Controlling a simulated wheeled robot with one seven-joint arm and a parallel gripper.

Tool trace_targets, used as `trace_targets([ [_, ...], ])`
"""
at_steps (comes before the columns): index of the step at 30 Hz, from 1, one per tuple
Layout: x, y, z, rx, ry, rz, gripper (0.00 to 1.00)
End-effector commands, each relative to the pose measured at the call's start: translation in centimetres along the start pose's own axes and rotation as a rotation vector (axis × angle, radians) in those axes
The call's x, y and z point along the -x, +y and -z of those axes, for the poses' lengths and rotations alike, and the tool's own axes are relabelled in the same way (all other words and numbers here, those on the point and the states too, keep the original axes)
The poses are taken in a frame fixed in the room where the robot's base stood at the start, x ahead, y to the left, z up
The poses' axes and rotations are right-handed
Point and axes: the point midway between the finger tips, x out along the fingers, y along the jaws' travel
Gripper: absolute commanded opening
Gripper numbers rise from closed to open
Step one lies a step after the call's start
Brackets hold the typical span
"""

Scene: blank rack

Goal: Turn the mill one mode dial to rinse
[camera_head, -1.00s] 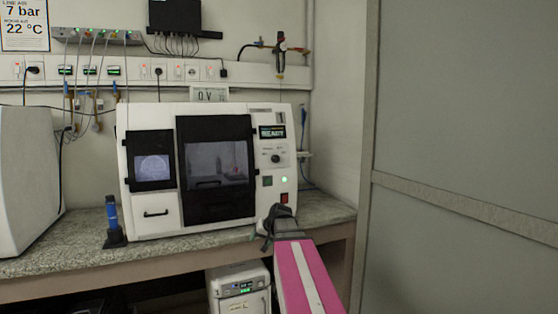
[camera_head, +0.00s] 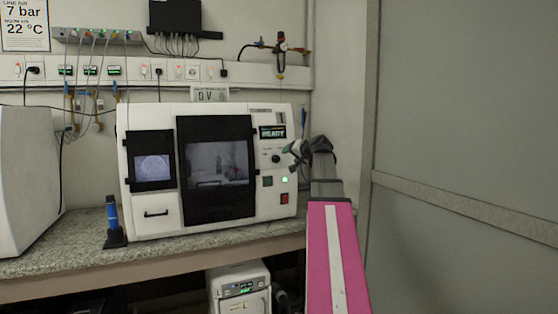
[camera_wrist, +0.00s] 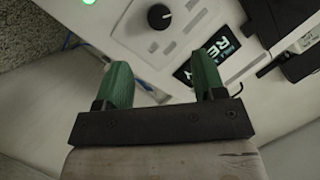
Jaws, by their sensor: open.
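The mill (camera_head: 152,221) is a white box machine with dark windows on the granite bench. Its mode dial is a small black knob (camera_head: 276,159) on the right-hand panel, below a lit display (camera_head: 272,132) that reads READY. In the wrist view the dial (camera_wrist: 159,17) is a round black knob with a pale pointer mark, on a light panel beyond my fingers. My gripper (camera_head: 291,154) is just right of the dial in the head view. Its two green fingers (camera_wrist: 161,84) are apart and empty, and the dial is not between them. The dial's printed labels are too small to read.
A green light (camera_head: 285,180), a dark green button (camera_head: 267,181) and a red switch (camera_head: 284,199) sit below the dial. A blue-handled tool (camera_head: 112,218) stands left of the mill. A grey wall panel (camera_head: 465,120) rises at the right.

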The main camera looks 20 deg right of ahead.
Motion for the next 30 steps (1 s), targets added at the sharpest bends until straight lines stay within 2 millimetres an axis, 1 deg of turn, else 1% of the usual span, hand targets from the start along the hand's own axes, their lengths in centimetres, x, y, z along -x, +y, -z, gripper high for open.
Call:
trace_targets([
  [1, -0.8, 0.0, 0.1, 0.000, -0.002, 0.000, 0.63],
  [9, -5.7, 0.1, 0.1, -0.001, -0.002, 0.000, 0.63],
  [15, -8.5, 0.1, 0.1, 0.000, -0.002, -0.001, 0.63],
  [21, -9.8, 0.1, 0.0, 0.000, -0.001, -0.002, 0.63],
  [30, -9.9, 0.1, -0.1, 0.000, -0.001, -0.002, 0.63],
])
